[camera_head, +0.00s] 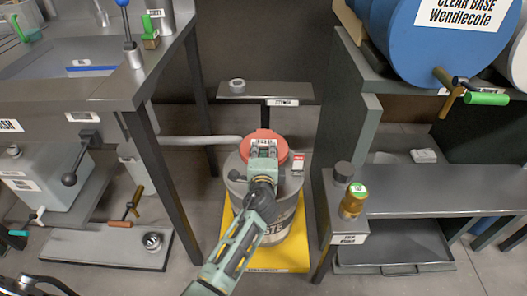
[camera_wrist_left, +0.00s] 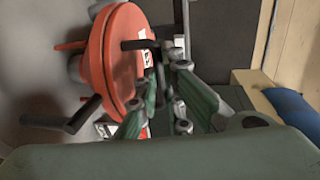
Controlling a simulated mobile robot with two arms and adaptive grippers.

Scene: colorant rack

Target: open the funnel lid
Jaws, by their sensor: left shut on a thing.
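The red funnel lid (camera_head: 263,136) sits on top of a grey drum (camera_head: 290,185) in the head view. In the left wrist view, the lid (camera_wrist_left: 124,75) is a round red disc against the red funnel body (camera_wrist_left: 90,55), with a black handle (camera_wrist_left: 138,44) on its face. My left gripper (camera_head: 264,147) is over the lid's front part. In the wrist view its fingers (camera_wrist_left: 172,52) are shut on the black handle, partly hiding it. The lid lies against the funnel; I cannot tell if there is a small gap.
The drum stands on a yellow base (camera_head: 288,262). A black lever (camera_wrist_left: 62,116) sticks out beside the funnel. A small shelf (camera_head: 290,92) stands behind. A grey bench (camera_head: 160,75) is at left, and a rack (camera_head: 440,204) with a blue barrel (camera_head: 415,50) at right.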

